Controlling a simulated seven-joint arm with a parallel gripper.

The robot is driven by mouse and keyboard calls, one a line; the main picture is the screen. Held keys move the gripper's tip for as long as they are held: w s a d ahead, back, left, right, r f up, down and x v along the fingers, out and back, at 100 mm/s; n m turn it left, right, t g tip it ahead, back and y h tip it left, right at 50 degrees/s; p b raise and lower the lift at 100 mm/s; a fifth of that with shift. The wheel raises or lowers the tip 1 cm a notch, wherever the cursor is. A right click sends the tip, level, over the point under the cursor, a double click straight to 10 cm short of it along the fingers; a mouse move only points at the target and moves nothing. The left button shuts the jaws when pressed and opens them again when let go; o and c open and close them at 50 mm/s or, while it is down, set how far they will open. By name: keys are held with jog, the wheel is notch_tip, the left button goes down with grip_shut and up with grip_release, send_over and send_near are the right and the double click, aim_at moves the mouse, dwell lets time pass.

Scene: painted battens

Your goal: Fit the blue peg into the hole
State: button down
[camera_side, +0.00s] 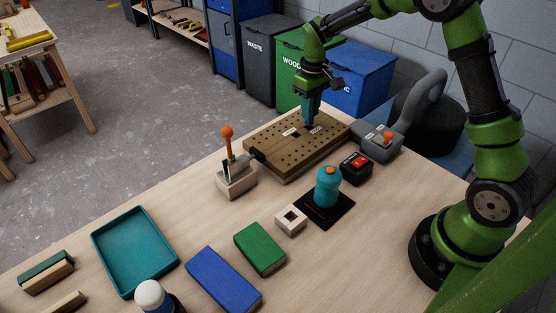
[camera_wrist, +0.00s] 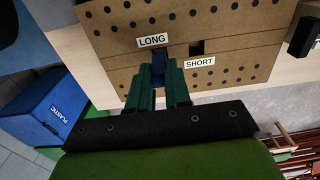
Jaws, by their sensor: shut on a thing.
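My gripper (camera_side: 309,112) is over the brown pegboard (camera_side: 270,150), pointing down, its green fingers shut on the blue peg (camera_side: 309,124). In the wrist view the blue peg (camera_wrist: 160,66) shows between the fingertips (camera_wrist: 158,78), just below the LONG label (camera_wrist: 152,40). A dark square hole (camera_wrist: 196,47) is open above the SHORT label (camera_wrist: 199,63). The peg's lower end is at or close to the board by the LONG label. I cannot tell whether it is inside a hole, since the fingers and peg hide that spot.
A lever with an orange knob (camera_side: 226,132) stands at the board's left end. A teal tray (camera_side: 134,250) and painted blocks lie at the front.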

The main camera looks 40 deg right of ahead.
aim_at(309, 124)
jog(key=shift+f, duration=1.1)
jog(key=shift+f, duration=0.65)
jog(key=c, duration=1.1)
grip_release()
jog(key=shift+o, duration=0.2)
